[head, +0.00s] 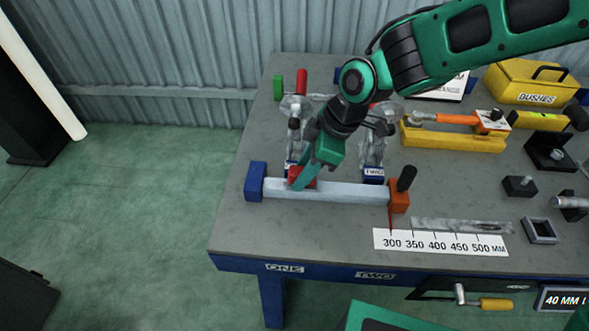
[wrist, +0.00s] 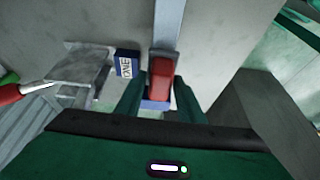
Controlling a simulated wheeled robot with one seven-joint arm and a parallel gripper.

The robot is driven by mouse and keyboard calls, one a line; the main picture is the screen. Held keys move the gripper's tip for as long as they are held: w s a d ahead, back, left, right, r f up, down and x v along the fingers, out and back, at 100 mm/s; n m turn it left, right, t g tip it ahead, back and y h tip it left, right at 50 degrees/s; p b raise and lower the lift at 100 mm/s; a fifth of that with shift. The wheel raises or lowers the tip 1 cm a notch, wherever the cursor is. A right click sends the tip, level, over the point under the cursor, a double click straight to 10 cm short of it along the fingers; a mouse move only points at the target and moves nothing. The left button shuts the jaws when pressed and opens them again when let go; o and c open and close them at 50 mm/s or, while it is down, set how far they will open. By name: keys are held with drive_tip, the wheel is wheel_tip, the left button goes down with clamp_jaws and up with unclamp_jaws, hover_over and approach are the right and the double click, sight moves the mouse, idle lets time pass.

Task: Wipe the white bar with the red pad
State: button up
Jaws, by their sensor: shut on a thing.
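The white bar (head: 340,191) lies across the front of the workbench, between a blue end block (head: 255,181) on the left and an orange end block (head: 399,198) on the right. My gripper (head: 304,178) is shut on the red pad (head: 297,173), over the left part of the bar. In the wrist view the red pad (wrist: 160,78) sits between my two fingers (wrist: 160,92), in line with the bar (wrist: 168,25). I cannot tell whether the pad touches the bar. The fingers partly hide the pad in the head view.
Behind the bar stand two clear fixtures with blue labelled blocks; one label reads TWO (head: 373,174). A ruler strip (head: 440,243) and a flat metal strip (head: 460,226) lie front right. A yellow tray (head: 453,138) and a yellow toolbox (head: 530,84) stand at the back right.

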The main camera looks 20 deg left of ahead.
drive_tip(key=shift+w+d+f, duration=0.1)
drive_tip(key=shift+w+d, duration=0.15)
drive_tip(key=shift+d, duration=0.6)
drive_tip(key=shift+w+d, duration=0.25)
drive_tip(key=shift+d, duration=0.6)
wheel_tip(320, 180, up, 6)
wheel_tip(320, 180, up, 3)
idle(0.5)
drive_tip(key=shift+s, duration=0.15)
